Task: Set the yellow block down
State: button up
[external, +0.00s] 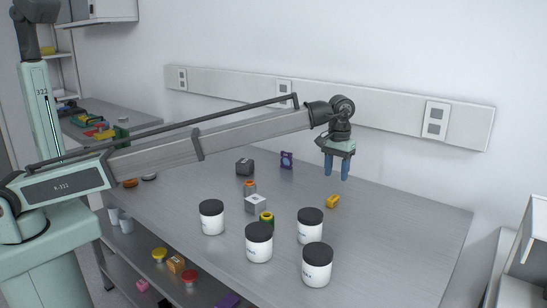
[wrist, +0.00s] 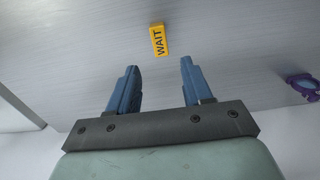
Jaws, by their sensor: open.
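The yellow block (external: 333,201) lies on the grey metal table, right of the white jars in the external view. In the wrist view the yellow block (wrist: 158,40) shows the word "WAIT" on its face and lies beyond the fingertips. My gripper (external: 337,176) is above the table, a little above and behind the block, with its blue fingers pointing down. In the wrist view my gripper (wrist: 158,72) has its two fingers wide apart with nothing between them. The block is apart from both fingers.
Several white jars with black lids (external: 310,226) stand left and in front of the block. The purple item (wrist: 303,86) shows at right in the wrist view. The table's right side is clear.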

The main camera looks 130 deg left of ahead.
jog(key=shift+r, duration=1.65)
